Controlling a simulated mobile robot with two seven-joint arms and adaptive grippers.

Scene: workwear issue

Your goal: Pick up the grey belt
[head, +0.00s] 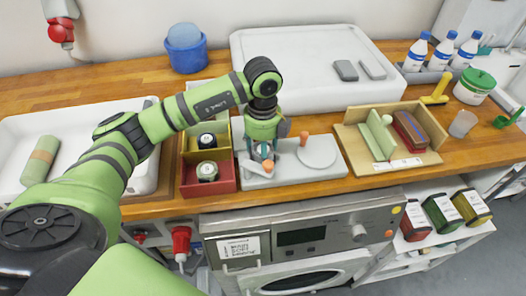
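I cannot pick out a grey belt with certainty in the head view. Two round, coil-like items with white labels sit in the divided box: a dark one (206,141) in the rear yellow compartment and a dark green one (207,172) in the front red compartment. My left gripper (262,164) points down over the left part of a grey board (285,175), just right of the box. An orange piece (268,166) shows at its fingertips, and whether it is held is unclear. The gripper hides what lies beneath it. My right gripper is out of view.
A grey disc (317,152) and an orange peg (304,138) are on the board's right part. A wooden tray (405,165) with upright pieces stands further right. A white basin (140,185) is at left, a blue tub (187,53) behind. A white slab (290,70) fills the back.

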